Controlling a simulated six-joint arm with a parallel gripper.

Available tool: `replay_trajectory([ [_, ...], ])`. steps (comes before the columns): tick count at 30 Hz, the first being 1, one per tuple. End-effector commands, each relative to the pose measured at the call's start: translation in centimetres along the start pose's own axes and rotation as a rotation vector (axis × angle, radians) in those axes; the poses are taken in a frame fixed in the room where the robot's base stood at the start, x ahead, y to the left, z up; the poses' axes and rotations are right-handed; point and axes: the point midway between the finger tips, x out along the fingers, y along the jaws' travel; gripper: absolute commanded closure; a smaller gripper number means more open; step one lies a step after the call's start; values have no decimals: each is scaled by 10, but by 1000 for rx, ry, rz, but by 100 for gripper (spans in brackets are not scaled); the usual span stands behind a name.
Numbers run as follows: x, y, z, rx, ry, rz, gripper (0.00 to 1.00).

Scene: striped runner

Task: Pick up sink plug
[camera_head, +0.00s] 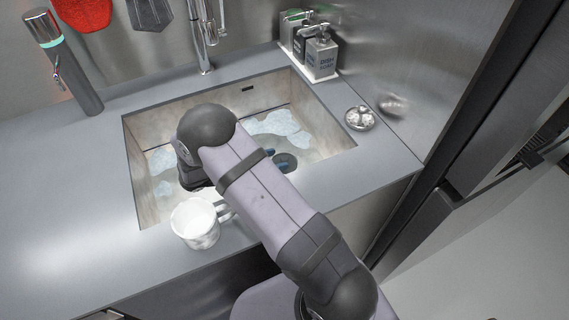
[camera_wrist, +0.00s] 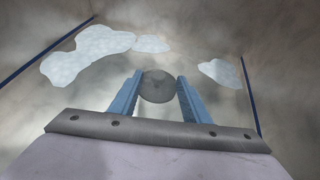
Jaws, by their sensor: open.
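A round grey disc, which looks like the sink plug (camera_wrist: 157,87), lies on the sink floor and shows between my fingers in the wrist view. My gripper (camera_wrist: 159,76) is open, with one blue finger on each side of the disc. I cannot tell how far the fingertips are above it. In the head view my arm hides most of my gripper (camera_head: 269,154), leaving only blue bits of the fingers.
The sink (camera_head: 137,170) has walls around my gripper and foam patches (camera_head: 280,123) on its floor. A white mug (camera_head: 195,223) stands at the front rim beside my arm. Soap bottles (camera_head: 321,55) stand at the back right, and a small metal dish (camera_head: 359,119) sits on the right counter.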

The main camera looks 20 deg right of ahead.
Motion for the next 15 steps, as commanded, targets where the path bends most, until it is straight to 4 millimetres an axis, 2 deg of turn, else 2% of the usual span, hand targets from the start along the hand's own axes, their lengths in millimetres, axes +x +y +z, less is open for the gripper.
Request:
replay_trajectory([
  [5,5,0,0,-1,0,-2,57],
  [15,45,1,-1,0,-1,-3,57],
])
